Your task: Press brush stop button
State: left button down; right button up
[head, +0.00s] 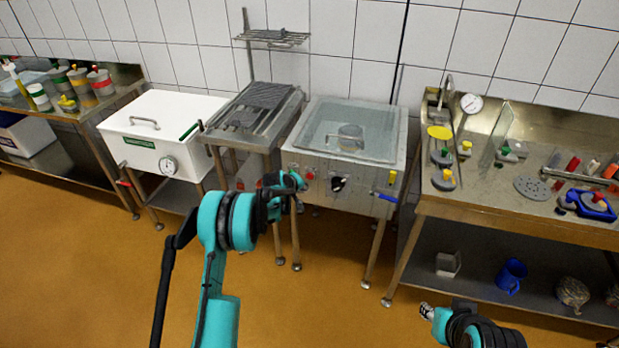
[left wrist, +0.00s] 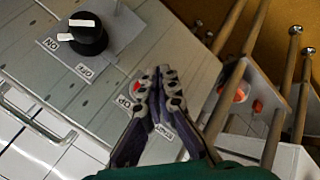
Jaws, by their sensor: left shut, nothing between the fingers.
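The brush unit is a steel basin (head: 300,157) with a clear lid and a sloped front panel. On that panel, the left wrist view shows a small red button (left wrist: 136,87) beside a partly covered label, of which "OP" can be read. My left gripper (head: 300,181) is shut and empty at the panel's left part. In the left wrist view its fingertips (left wrist: 157,77) overlap the button and hide most of it. I cannot tell whether they touch it. My right gripper (head: 427,311) is low at the bottom, away from the panel; its jaws are too small to judge.
A black knob (left wrist: 88,38) with ON and OFF labels sits near the button. A blue-handled valve (head: 385,196) is at the panel's right. A slatted drain table (head: 249,125) and a white vat (head: 150,133) stand left; a steel bench (head: 470,196) with tools stands right.

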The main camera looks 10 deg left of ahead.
aim_at(307, 180)
pick_arm(q)
jog(key=shift+w, duration=1.6)
jog(key=shift+w+b, duration=0.15)
jog(key=shift+b, duration=0.15)
jog(key=shift+w, duration=0.25)
jog(key=shift+w+d, duration=0.1)
jog(key=shift+w, duration=0.4)
dwell(0.7)
jog(key=shift+s, duration=0.1)
jog(key=shift+s+b, duration=0.35)
jog(key=shift+s, duration=0.5)
jog(key=s, duration=0.5)
jog(key=shift+b, duration=0.35)
